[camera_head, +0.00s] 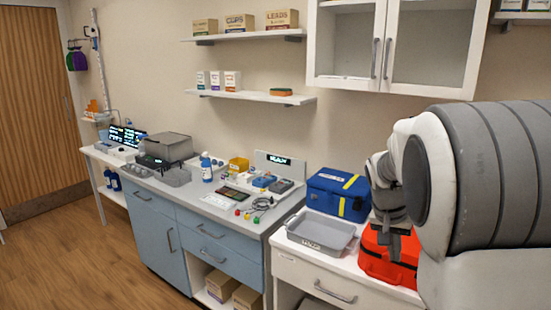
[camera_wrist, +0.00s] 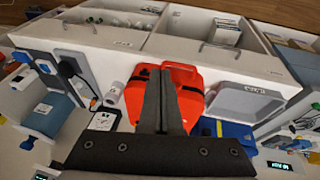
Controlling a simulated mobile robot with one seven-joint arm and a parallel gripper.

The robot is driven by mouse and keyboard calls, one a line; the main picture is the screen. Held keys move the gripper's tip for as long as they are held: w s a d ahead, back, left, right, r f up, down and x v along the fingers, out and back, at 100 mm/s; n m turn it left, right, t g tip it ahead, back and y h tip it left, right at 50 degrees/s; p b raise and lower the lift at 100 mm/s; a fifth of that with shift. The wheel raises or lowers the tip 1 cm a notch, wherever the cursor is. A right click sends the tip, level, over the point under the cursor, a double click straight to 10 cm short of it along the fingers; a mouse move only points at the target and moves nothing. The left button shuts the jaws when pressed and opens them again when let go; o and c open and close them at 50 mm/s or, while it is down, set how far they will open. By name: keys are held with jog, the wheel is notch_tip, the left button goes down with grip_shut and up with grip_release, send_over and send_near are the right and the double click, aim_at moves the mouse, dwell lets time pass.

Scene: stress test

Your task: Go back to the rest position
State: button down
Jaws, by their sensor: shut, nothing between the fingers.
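My gripper (camera_head: 391,252) hangs in front of and over the red case (camera_head: 373,263) on the white cabinet top, at the right of the head view. In the wrist view my gripper (camera_wrist: 160,72) shows two dark fingers pressed together with nothing between them. The red case (camera_wrist: 190,80) lies beyond the fingers and is partly hidden by them. I cannot tell whether the fingers touch it. My white and grey arm fills the right side of the head view and hides part of the counter.
A blue bag (camera_head: 338,193) with yellow straps stands behind a grey tray (camera_head: 321,231) left of my gripper. The blue-fronted counter (camera_head: 160,228) farther left carries bottles and devices. A glass-door cabinet (camera_head: 395,45) hangs above. The wooden floor at left is clear.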

jog(key=s+a+r+n+t+y, duration=0.1)
jog(key=s+a, duration=0.5)
jog(key=s, duration=0.6)
jog(key=s+a+r+n+t+y, duration=0.2)
jog(key=s+a+r+n, duration=0.3)
jog(key=s, duration=0.7)
jog(key=shift+a+r+n+t+y, duration=0.3)
jog(key=shift+a+t, duration=0.1)
jog(key=shift+a, duration=0.55)
